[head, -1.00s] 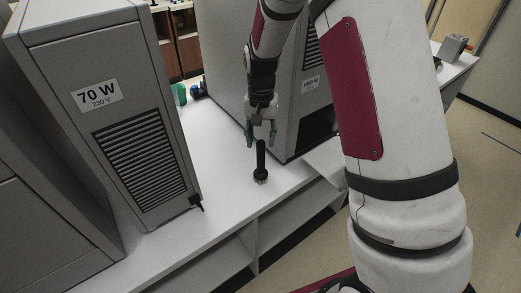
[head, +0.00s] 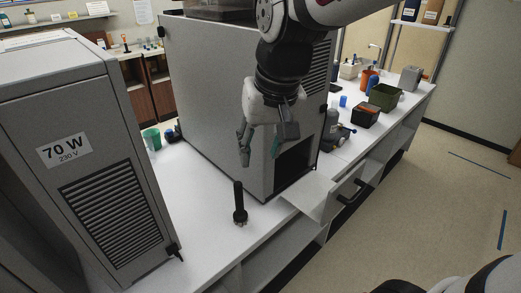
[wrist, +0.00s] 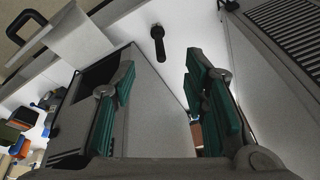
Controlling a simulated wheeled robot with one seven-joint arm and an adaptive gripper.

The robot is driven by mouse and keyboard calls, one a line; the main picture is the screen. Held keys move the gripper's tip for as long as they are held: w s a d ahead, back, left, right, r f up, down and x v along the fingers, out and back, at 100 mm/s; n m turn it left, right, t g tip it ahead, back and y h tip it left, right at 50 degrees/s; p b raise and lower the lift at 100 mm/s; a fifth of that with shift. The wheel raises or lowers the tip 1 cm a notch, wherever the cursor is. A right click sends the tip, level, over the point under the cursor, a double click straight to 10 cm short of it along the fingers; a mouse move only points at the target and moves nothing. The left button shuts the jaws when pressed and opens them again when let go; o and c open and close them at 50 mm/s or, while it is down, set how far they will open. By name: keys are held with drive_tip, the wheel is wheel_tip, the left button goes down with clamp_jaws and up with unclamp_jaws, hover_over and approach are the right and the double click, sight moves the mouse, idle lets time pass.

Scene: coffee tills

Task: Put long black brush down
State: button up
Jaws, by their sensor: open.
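The long black brush (head: 239,204) stands upright on the white counter (head: 195,195), its wider end down, between the two grey machines. It also shows in the wrist view (wrist: 158,42), beyond my fingertips and apart from them. My gripper (head: 260,158) is open and empty, above and behind the brush in the head view, in front of the large grey machine. In the wrist view my gripper (wrist: 160,80) has its two teal-padded fingers spread wide with nothing between them.
A grey machine labelled 70 W (head: 75,150) stands at the left. A larger grey machine (head: 210,100) stands behind my gripper. An open drawer (head: 318,197) juts out at the counter front. A green cup (head: 151,139) stands at the back. Bins and bottles, including a green bin (head: 384,97), line the right counter.

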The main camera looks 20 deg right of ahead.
drive_tip(key=s+r+n+t, duration=0.2)
drive_tip(key=s, duration=0.9)
drive_tip(key=shift+s+d, duration=0.15)
drive_tip(key=shift+s, duration=0.05)
